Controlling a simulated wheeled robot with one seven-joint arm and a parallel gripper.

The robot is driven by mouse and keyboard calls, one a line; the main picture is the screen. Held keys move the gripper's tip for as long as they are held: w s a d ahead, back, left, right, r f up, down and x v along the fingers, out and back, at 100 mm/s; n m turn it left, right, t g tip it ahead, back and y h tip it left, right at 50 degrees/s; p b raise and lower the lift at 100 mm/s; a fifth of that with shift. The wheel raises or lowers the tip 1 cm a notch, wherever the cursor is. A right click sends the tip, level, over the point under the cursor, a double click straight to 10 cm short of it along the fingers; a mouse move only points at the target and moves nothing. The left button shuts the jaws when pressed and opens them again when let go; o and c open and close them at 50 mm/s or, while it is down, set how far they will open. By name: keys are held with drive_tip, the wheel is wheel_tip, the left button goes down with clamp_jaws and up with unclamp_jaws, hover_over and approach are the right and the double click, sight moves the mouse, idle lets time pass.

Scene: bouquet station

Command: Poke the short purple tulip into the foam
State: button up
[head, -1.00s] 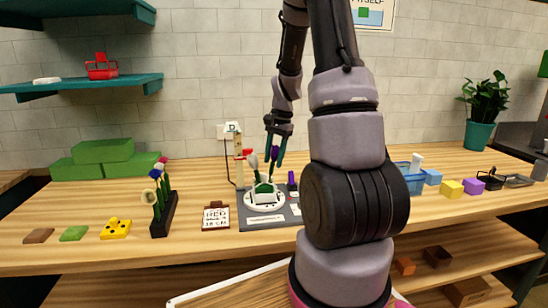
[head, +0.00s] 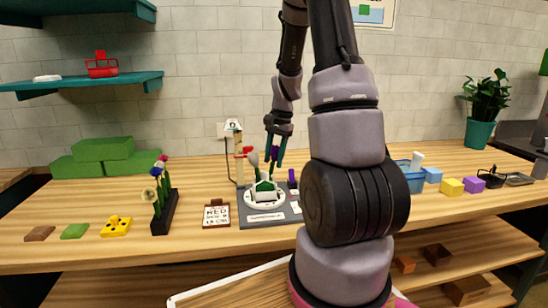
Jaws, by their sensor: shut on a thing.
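My gripper (head: 273,160) hangs over the round white holder (head: 265,204) on the dark board. It is shut on the short purple tulip (head: 274,154); a small purple patch shows between the fingers. The tulip's stem is hard to make out at this size. The green foam (head: 264,187) sits in the white holder, just below and left of the fingertips. Pale and dark flower heads stand beside the gripper at the foam's left. I cannot tell whether the stem touches the foam.
A black rack (head: 165,212) with several flowers stands left of a clipboard (head: 217,214). A tall wooden post (head: 237,155) rises behind the holder. A small purple item (head: 292,178) stands at the board's right. My arm hides the table's middle right. Bare wood lies in front of the board.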

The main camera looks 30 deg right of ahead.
sight(276, 146)
drive_tip(key=shift+a+f, duration=0.15)
drive_tip(key=shift+f, duration=0.75)
idle(1.5)
idle(0.7)
drive_tip(key=o, duration=0.9)
drive_tip(key=shift+s+d+r, duration=0.1)
drive_tip(key=shift+d+r, duration=0.1)
drive_tip(key=shift+r, duration=0.85)
drive_tip(key=shift+d+r, duration=0.15)
drive_tip(key=shift+r, duration=0.9)
drive_tip(key=shift+s+d+r, duration=0.1)
drive_tip(key=shift+d+r, duration=0.1)
drive_tip(key=shift+r, duration=0.85)
drive_tip(key=o, duration=0.4)
